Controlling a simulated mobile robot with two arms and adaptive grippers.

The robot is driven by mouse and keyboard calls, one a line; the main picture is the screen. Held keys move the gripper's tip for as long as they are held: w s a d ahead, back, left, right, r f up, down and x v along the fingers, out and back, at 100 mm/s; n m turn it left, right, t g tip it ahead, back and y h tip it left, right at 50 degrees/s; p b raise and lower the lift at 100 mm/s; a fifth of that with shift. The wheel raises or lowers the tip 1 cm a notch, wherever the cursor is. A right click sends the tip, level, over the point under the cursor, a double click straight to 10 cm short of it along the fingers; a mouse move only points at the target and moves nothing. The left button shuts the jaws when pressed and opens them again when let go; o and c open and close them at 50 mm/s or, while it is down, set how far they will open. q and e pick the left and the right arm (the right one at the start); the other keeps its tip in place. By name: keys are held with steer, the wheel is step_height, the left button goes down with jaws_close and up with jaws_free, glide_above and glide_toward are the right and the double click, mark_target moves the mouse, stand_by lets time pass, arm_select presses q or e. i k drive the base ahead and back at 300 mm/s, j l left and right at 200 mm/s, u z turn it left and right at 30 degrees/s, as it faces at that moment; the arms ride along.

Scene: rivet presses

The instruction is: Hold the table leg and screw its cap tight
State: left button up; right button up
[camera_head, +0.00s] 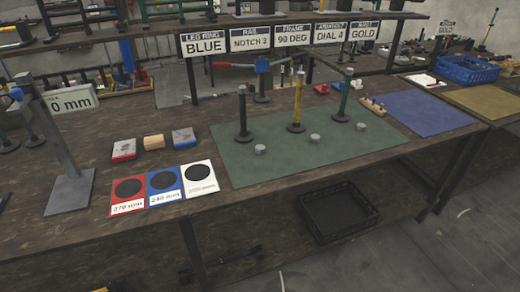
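Three upright table legs stand on round dark bases along the back of a green mat (285,165). One leg is black (243,113), one is yellow (298,98) and one is dark green (344,97). Three small grey cylinders that look like caps lie in front of them: a left one (260,150), a middle one (314,138) and a right one (361,126). Each is apart from the legs. Neither of my grippers shows in this view.
Red, blue and white cards (201,186) with dark discs lie left of the mat. A grey post stand (68,191) rises farther left. Signs (203,45) hang from the shelf behind. A blue mat (428,112) and blue crate (467,70) are right. A black crate (338,211) sits below.

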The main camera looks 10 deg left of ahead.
mark_target(244, 135)
steer(key=j+z, duration=0.35)
steer(key=i+j+z, duration=0.1)
steer(key=j+z, duration=0.55)
steer(key=k+j, duration=0.05)
steer(key=j, duration=0.05)
